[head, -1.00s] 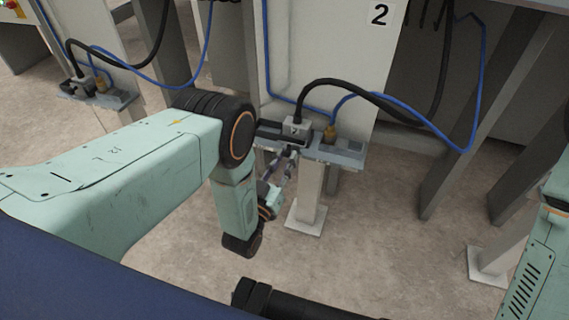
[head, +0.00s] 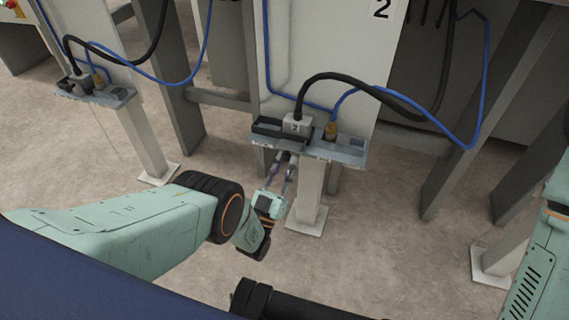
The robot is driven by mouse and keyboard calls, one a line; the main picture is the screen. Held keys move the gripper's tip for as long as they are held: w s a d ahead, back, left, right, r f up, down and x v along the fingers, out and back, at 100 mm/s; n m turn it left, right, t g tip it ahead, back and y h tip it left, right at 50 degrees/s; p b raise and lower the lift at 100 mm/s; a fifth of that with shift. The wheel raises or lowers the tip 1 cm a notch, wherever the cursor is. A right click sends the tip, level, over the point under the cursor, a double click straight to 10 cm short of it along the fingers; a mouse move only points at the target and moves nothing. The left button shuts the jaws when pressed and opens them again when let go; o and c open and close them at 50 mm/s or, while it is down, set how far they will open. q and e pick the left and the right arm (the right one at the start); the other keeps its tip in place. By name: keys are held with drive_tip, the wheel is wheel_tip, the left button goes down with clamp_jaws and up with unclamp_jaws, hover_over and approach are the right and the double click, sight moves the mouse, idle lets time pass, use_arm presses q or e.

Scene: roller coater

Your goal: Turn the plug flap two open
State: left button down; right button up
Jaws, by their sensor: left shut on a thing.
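Station two's socket shelf (head: 350,147) is a grey ledge on a post, below a panel with a "2" label (head: 381,8). A grey plug (head: 297,127) with a thick black cable sits upright on it, beside a brass fitting (head: 330,131) with a blue hose. A dark flap-like part (head: 268,128) lies left of the plug. My left gripper (head: 287,158) reaches up to the shelf's front edge, below the plug. It is shut on a small dark part there, apparently of plug flap two; the fingertips are small and partly hidden. My right gripper is out of view.
A similar shelf (head: 118,95) with a plug and hose stands at the far left on its own post. Grey frame legs stand behind and to the right.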

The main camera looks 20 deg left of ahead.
use_arm(q)
drive_tip(key=shift+w+f+t+b, duration=0.1)
drive_tip(key=shift+f+t+b, duration=0.1)
drive_tip(key=shift+t+b, duration=0.15)
drive_tip(key=shift+h, duration=0.3)
drive_tip(key=c, duration=1.2)
unclamp_jaws()
drive_tip(key=shift+o, duration=0.2)
drive_tip(key=shift+r+g+p, duration=0.35)
drive_tip(key=shift+g+p, duration=0.1)
drive_tip(key=shift+p, duration=0.3)
drive_tip(key=shift+r+g+y, duration=0.1)
drive_tip(key=shift+g+y, duration=0.3)
